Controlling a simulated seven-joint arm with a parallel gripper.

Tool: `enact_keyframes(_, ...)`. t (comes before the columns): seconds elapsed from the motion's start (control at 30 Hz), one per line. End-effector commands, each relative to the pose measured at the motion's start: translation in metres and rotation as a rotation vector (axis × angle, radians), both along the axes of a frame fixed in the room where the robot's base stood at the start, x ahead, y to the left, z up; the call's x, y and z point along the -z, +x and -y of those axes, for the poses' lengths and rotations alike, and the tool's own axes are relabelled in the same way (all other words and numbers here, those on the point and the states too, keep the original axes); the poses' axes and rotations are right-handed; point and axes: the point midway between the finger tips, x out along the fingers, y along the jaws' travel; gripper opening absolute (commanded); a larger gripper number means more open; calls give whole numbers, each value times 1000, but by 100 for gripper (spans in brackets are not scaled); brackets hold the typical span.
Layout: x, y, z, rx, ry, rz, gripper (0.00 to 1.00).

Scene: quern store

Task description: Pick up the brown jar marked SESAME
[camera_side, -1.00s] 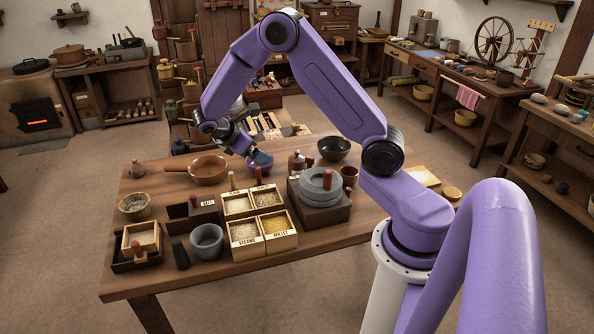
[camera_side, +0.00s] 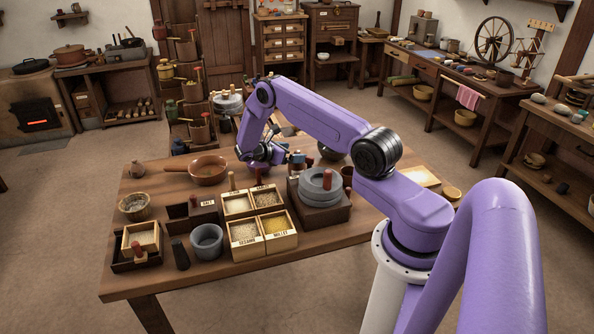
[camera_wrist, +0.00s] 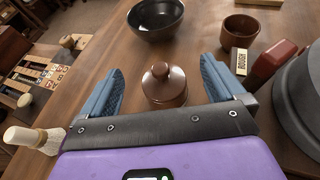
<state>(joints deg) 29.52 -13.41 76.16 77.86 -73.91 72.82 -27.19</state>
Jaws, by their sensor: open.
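A brown lidded jar (camera_wrist: 165,84) with a round knob stands upright on the table in the wrist view. No marking shows on the side that I see, so I cannot read SESAME on it. My gripper (camera_wrist: 162,66) is open, with one blue finger to the left of the jar and one to its right. A gap shows on each side of the jar. In the side view my gripper (camera_side: 290,158) is low over the back of the table and mostly hides the jar. A bin marked SESAME (camera_side: 246,240) stands at the table's front.
A black bowl (camera_wrist: 156,18) stands beyond the jar. A brown cup (camera_wrist: 240,30), a small label block and a red handle are to the right. The grey quern stone (camera_side: 318,181) is close by on the right. A brush (camera_wrist: 35,139) shows at left.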

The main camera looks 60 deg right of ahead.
Motion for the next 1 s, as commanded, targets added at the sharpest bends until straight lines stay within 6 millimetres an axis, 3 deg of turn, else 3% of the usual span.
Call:
enact_keyframes(0.4,32,-1,0,1,1,0,96)
enact_keyframes(0.7,47,-16,38,2,0,2,96)
enact_keyframes(1.0,49,-18,43,1,1,2,96)
